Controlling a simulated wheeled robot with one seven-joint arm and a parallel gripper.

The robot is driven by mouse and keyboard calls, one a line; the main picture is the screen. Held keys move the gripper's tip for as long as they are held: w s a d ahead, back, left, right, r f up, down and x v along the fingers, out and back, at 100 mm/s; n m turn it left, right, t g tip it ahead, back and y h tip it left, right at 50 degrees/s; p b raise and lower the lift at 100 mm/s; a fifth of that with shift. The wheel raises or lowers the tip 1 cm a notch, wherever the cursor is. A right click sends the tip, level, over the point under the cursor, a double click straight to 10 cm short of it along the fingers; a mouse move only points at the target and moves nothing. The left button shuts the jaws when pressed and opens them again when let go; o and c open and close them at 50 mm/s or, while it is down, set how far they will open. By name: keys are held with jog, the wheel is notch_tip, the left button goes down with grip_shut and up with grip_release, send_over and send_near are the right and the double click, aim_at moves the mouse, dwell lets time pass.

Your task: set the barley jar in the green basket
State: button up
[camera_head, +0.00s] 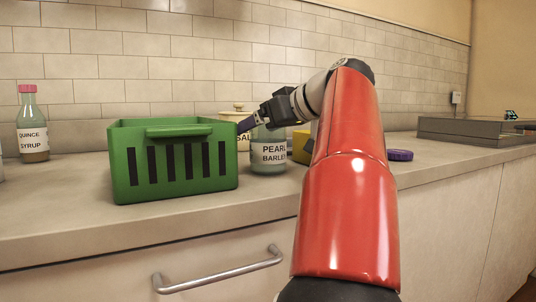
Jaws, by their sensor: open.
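The barley jar (269,157), a clear jar with a white label reading "PEARL BARLEY", stands upright on the counter just right of the green basket. The green basket (123,178) has dark slots in its front and a handle at its front rim. Its inside is mostly hidden behind the front wall. My gripper (245,125) is open, at the top of the barley jar and near the basket's right edge. Its fingers cover the jar's top, and I cannot tell whether they touch it.
A cream salt jar (238,113) stands behind the barley jar. A quince syrup bottle (32,127) is at the left. A yellow object (301,147) is partly hidden by my arm. A purple lid-like disc (399,155) lies right of my arm. The tiled wall bounds the counter behind.

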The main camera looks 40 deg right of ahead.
jog(key=shift+c, duration=0.4)
jog(key=shift+r, duration=0.1)
jog(key=c, duration=1.5)
